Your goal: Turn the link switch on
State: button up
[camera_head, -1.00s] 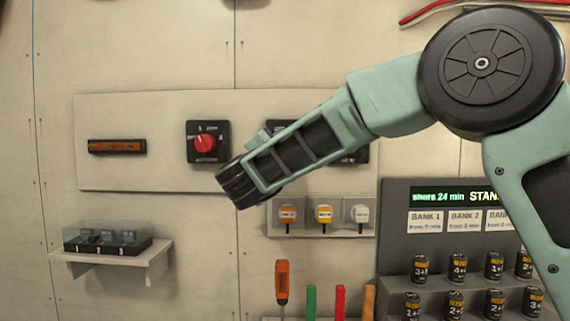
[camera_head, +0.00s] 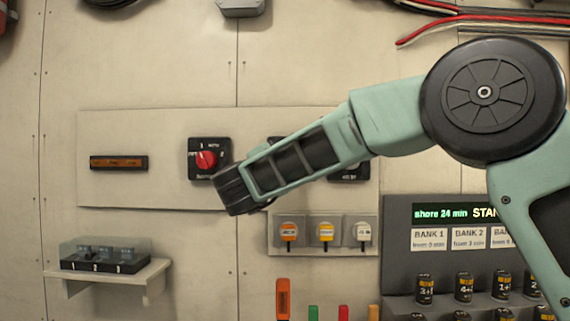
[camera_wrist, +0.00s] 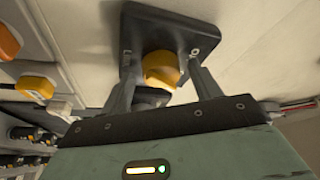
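In the wrist view a black square switch plate (camera_wrist: 180,32) carries a yellow knob (camera_wrist: 160,68), which I take to be the link switch; its label is not readable. My gripper (camera_wrist: 162,72) is open, with one finger on either side of the knob and small gaps visible. Whether either finger touches it is unclear. In the head view my forearm covers the gripper and most of the switches on the right part of the panel (camera_head: 130,190). A red rotary switch (camera_head: 206,160) shows left of my arm.
An orange display (camera_head: 118,163) is at the panel's left. Tagged yellow, orange and white items (camera_head: 326,234) hang below my arm. A small shelf (camera_head: 110,273) bears a clear-covered block. A battery rack (camera_head: 400,240) stands at right, and tool handles (camera_head: 283,298) stick up below.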

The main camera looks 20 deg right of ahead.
jog(key=b+v, duration=0.3)
jog(key=v, duration=1.4)
jog(key=shift+s+a+b, duration=0.15)
jog(key=shift+a+b, duration=0.05)
jog(key=shift+b, duration=0.2)
